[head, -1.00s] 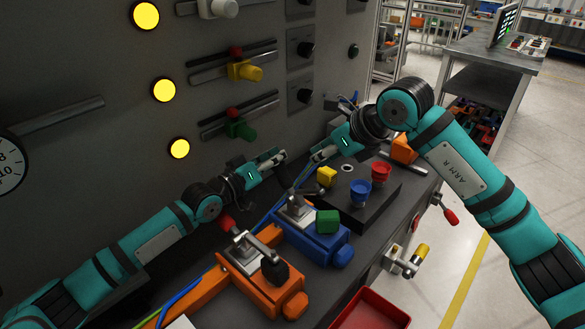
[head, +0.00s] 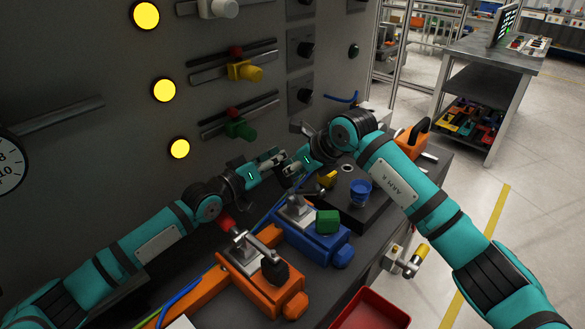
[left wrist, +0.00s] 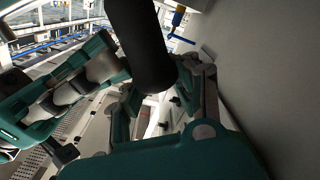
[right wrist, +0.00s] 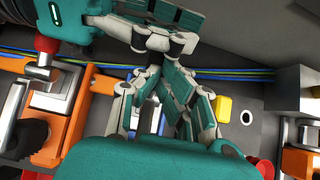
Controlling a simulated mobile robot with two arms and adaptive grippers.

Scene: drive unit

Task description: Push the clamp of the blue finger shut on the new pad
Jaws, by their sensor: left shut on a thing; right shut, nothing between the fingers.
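The blue finger (head: 315,246) lies on the bench, its metal clamp (head: 297,210) on top. A green block (head: 327,220), seemingly the pad, sits on its front end. My left gripper (head: 272,160) is shut at the upright black clamp handle, which looms as a dark rounded shape (left wrist: 140,45) in the left wrist view. The grip itself is hard to make out. My right gripper (head: 290,170) is shut and empty, its tips close to the left gripper; whether they touch is unclear. In the right wrist view, its fingers (right wrist: 158,82) converge below the left fingers and mostly hide the blue finger.
The orange finger (head: 265,285) with its own clamp lies in front. A black block holds a blue cup (head: 360,188), with a yellow block (head: 327,178) beside it. A red tray (head: 370,310) is at the front edge. The panel wall with knobs rises close behind.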

